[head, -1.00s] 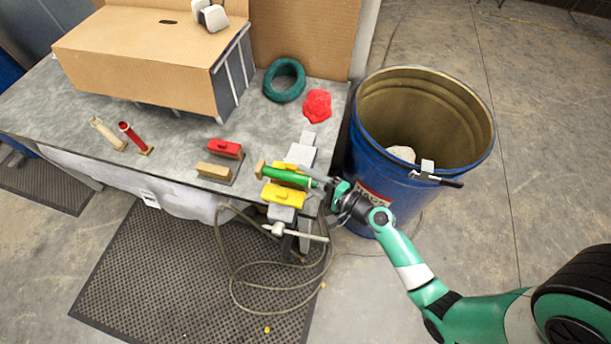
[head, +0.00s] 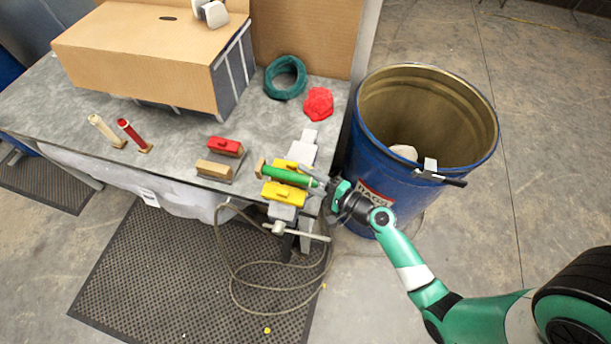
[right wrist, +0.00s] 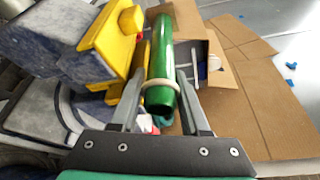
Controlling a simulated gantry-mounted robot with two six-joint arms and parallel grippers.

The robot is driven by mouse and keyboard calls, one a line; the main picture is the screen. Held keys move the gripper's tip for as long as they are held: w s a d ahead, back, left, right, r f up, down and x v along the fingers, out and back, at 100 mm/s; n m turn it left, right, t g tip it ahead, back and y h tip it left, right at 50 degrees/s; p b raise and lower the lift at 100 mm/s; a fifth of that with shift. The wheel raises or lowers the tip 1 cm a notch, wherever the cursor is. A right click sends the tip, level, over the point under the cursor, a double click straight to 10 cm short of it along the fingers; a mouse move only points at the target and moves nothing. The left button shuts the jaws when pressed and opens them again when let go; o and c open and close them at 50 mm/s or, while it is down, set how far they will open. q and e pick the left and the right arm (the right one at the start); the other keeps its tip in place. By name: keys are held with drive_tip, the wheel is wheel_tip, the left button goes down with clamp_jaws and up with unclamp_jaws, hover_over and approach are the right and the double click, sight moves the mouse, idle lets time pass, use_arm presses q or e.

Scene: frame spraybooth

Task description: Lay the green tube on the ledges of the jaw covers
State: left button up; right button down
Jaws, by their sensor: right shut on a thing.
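The green tube (head: 287,175) lies lengthwise over the gap between the two yellow jaw covers (head: 284,193) on the vise at the table's front right corner. Its left end has a tan piece. My right gripper (head: 325,187) is shut on the tube's right end. In the right wrist view the tube (right wrist: 173,55) runs away between the two fingers (right wrist: 160,107), with a pale ring near its close end. One yellow cover (right wrist: 108,45) is left of it. I cannot tell whether the tube touches the ledges. My left gripper is not in view.
A blue drum (head: 372,150) stands close to the right of the vise. The vise handle (head: 303,232) sticks out in front. Red and tan blocks (head: 225,147) sit left, a red lump (head: 318,104) and teal ring (head: 285,78) behind, and a cardboard box (head: 140,70) farther back.

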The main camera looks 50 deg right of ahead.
drive_tip(key=shift+s+d+f, duration=0.1)
drive_tip(key=shift+s+f, duration=0.1)
drive_tip(key=shift+f, duration=0.5)
drive_tip(key=shift+c, duration=1.6)
unclamp_jaws()
drive_tip(key=shift+s+r, duration=0.1)
drive_tip(key=s+r, duration=0.2)
drive_tip(key=s, duration=0.9)
drive_tip(key=shift+a+r+b, duration=0.2)
drive_tip(key=shift+r+b, duration=0.1)
drive_tip(key=shift+b, duration=0.1)
